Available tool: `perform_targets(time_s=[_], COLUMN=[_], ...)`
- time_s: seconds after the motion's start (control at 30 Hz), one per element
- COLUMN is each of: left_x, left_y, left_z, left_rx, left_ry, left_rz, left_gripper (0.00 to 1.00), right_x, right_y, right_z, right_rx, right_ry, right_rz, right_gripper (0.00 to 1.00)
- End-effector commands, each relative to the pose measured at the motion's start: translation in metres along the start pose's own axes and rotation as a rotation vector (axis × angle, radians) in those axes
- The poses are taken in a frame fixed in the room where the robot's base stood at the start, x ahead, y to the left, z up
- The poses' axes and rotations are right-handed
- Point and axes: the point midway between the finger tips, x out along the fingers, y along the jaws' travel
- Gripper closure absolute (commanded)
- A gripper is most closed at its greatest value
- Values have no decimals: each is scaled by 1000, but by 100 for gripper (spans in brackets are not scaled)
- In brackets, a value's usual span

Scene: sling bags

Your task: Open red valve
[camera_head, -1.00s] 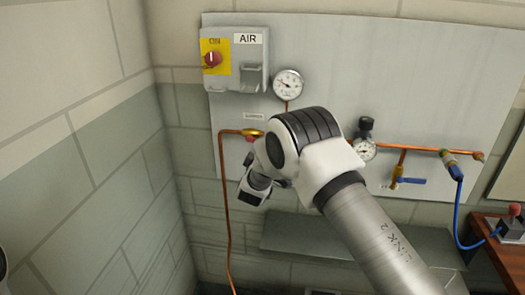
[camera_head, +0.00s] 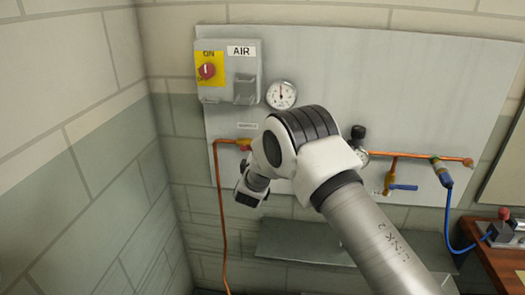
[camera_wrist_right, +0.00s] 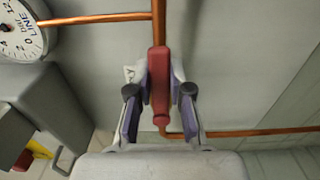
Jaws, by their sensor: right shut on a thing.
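The red valve handle (camera_wrist_right: 160,88) is in the middle of the right wrist view and lies in line with the copper pipe (camera_wrist_right: 158,22). My right gripper (camera_wrist_right: 160,76) is shut on it, one finger on each side. In the head view only a small part of the red valve (camera_head: 243,148) shows, just left of my right wrist, on the pipe at the panel's left side. My right arm hides the right gripper's fingers there. My left gripper is in neither view.
The grey AIR box (camera_head: 228,72) with its red ON knob (camera_head: 206,71) is above the valve. A pressure gauge (camera_head: 281,95) hangs beside it. Pipes, a blue-handled valve (camera_head: 403,187) and a blue hose (camera_head: 447,215) are to the right. A wall stands close on the left.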

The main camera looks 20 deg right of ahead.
Motion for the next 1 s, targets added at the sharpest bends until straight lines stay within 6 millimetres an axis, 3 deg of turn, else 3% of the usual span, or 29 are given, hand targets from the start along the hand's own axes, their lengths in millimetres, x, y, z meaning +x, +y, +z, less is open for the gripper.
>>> perform_targets(time_s=[0.27,0.3,0.33,0.37,0.73,0.87,1.0], left_x=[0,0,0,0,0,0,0], left_y=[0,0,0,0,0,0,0], left_z=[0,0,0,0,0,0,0], left_rx=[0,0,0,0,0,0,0], left_ry=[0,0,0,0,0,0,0], left_rz=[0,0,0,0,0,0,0], left_gripper=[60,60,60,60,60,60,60], right_x=[0,0,0,0,-6,-30,-67], right_y=[1,1,1,1,1,1,1], right_z=[0,0,0,0,-1,-1,-1], right_rx=[-3,-3,-3,-2,-2,-5,-7], right_ry=[0,0,0,0,2,2,4], right_rz=[3,3,3,3,2,1,2], right_gripper=[100,67,56,54,54,54,54])
